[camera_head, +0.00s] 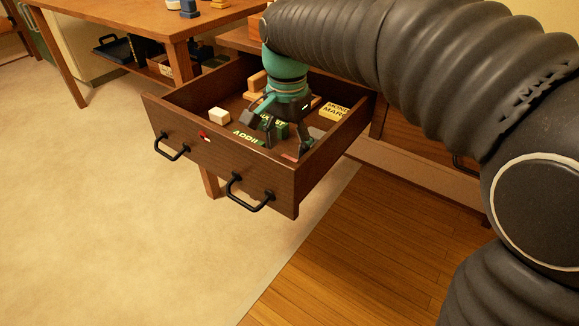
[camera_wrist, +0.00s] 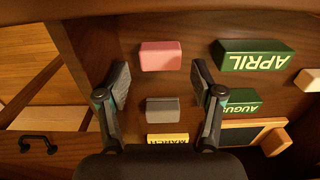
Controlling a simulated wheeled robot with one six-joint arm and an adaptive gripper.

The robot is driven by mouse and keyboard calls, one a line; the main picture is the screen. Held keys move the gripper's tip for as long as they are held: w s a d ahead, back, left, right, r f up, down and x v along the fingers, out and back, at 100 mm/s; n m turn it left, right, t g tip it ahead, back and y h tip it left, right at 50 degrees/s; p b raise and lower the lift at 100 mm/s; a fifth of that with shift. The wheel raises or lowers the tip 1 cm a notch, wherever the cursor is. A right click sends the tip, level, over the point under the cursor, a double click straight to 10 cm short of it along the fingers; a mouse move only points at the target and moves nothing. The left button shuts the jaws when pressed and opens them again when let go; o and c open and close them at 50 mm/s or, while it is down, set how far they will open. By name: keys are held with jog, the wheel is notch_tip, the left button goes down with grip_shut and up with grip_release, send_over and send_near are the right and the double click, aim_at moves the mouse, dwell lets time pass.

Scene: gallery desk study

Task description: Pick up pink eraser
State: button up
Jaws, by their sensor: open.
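The pink eraser (camera_wrist: 160,56) lies flat on the drawer floor in the wrist view, just beyond the fingertips and centred between them. In the head view a small part of the pink eraser (camera_head: 290,156) shows near the drawer's front right corner, mostly hidden by the front wall and my gripper. My gripper (camera_head: 287,140) reaches down into the open drawer. In the wrist view my gripper (camera_wrist: 160,78) has its fingers spread wide with nothing held between them.
A grey block (camera_wrist: 162,109) lies between the fingers and a yellow MARCH block (camera_wrist: 168,140) below it. Green APRIL (camera_wrist: 253,56) and AUGUST (camera_wrist: 240,102) blocks lie to the right. The dark wooden drawer front (camera_head: 215,150) and side walls enclose the gripper closely.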

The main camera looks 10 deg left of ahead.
jog(key=f, duration=0.2)
jog(key=shift+w+d+f, duration=0.1)
jog(key=shift+w+f, duration=0.2)
jog(key=shift+f, duration=0.05)
jog(key=shift+f+b, duration=0.3)
jog(key=shift+f, duration=0.3)
jog(key=c, duration=0.9)
notch_tip(320, 180, up, 10)
jog(key=shift+r+p, duration=0.1)
jog(key=shift+p, duration=0.9)
